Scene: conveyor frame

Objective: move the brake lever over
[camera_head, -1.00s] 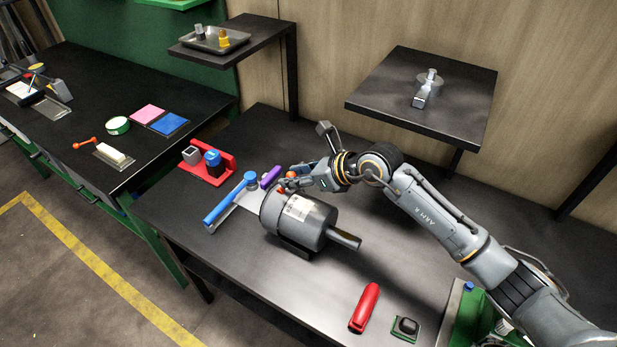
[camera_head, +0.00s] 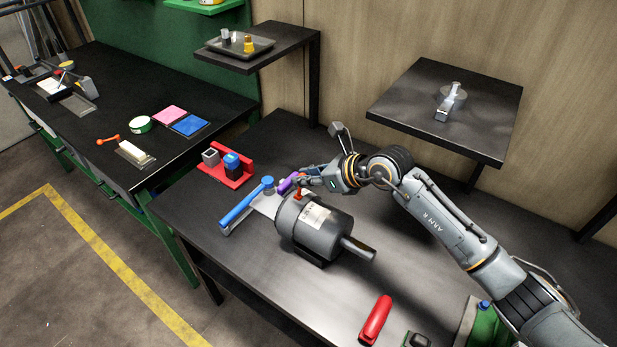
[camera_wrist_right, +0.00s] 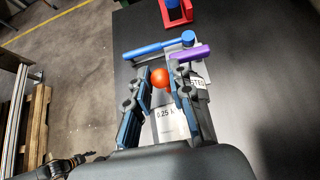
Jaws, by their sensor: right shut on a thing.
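The grey motor (camera_head: 315,228) with a white label lies on the middle workbench. A brake lever with an orange-red knob (camera_head: 300,191) stands up from its top at the far end. My right gripper (camera_head: 303,183) is shut on the lever's knob. In the right wrist view the orange knob (camera_wrist_right: 160,77) sits between the two fingers of the right gripper (camera_wrist_right: 163,75). Dark jointed parts, apparently my left gripper (camera_wrist_right: 65,165), show at the lower left of the wrist view; their opening is unclear.
Beside the motor lie a blue-handled bar (camera_head: 243,205) and a purple handle (camera_head: 288,183). A red holder (camera_head: 237,181) stands farther back, and a red tool (camera_head: 375,320) lies near the front edge. A raised shelf (camera_head: 420,100) stands behind my right arm.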

